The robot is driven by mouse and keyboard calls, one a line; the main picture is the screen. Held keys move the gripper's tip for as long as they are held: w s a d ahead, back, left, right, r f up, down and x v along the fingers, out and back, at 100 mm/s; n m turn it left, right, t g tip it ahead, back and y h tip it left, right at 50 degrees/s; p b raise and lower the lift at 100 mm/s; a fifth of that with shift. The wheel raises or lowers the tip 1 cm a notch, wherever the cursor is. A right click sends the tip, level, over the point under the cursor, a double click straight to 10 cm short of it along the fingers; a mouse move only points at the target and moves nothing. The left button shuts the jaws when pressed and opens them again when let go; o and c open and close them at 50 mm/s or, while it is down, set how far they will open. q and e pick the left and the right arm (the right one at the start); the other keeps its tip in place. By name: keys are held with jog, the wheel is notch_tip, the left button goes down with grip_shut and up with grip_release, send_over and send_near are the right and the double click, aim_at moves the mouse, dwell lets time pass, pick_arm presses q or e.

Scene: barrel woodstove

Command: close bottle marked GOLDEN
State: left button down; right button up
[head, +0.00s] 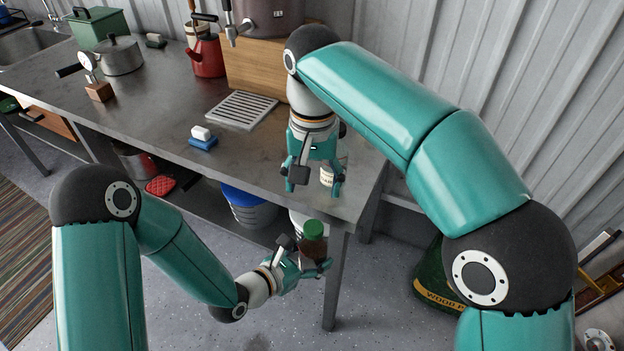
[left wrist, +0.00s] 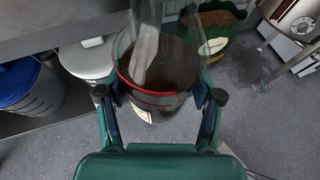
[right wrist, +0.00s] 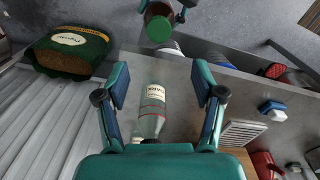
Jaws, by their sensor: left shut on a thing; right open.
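A dark brown bottle (head: 313,247) with a green cap (head: 313,229) on its top is held upright or nearly so by my left gripper (head: 306,254), beside the table's front corner. The left wrist view shows the bottle's dark body (left wrist: 160,75) between the fingers, with a pale label whose words I cannot read. My right gripper (head: 312,188) is open above the table corner. A clear glass bottle (right wrist: 151,112) with a white label stands on the table between its fingers, apart from them.
The metal table (head: 150,105) also bears a blue and white sponge or brush (head: 203,137), a drain grate (head: 242,110), a red kettle (head: 207,55) and a pot (head: 119,56). A green wood pellet bag (head: 432,283) lies right.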

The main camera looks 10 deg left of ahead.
jog(key=shift+d, duration=0.1)
dwell(0.4)
jog(key=w+d+f+m+h, duration=0.1)
jog(key=w+d+f, duration=0.2)
jog(key=d+f, duration=1.25)
jog(key=s+a+f+n+g+y, duration=0.1)
jog(key=s+f+y, duration=0.15)
jog(key=f, duration=0.55)
jog(key=s+f+y, duration=0.1)
jog(key=s+f, duration=0.3)
jog(key=f, duration=0.4)
jog(key=s+d+f, duration=0.1)
jog(key=s+f, duration=0.3)
jog(key=s, duration=0.3)
jog(key=s+f+m+t+y, duration=0.1)
jog(key=s+f, duration=0.4)
jog(key=s, duration=0.3)
jog(key=shift+d+f+t, duration=0.2)
jog(key=shift+d+t, duration=0.1)
jog(key=shift+d, duration=0.1)
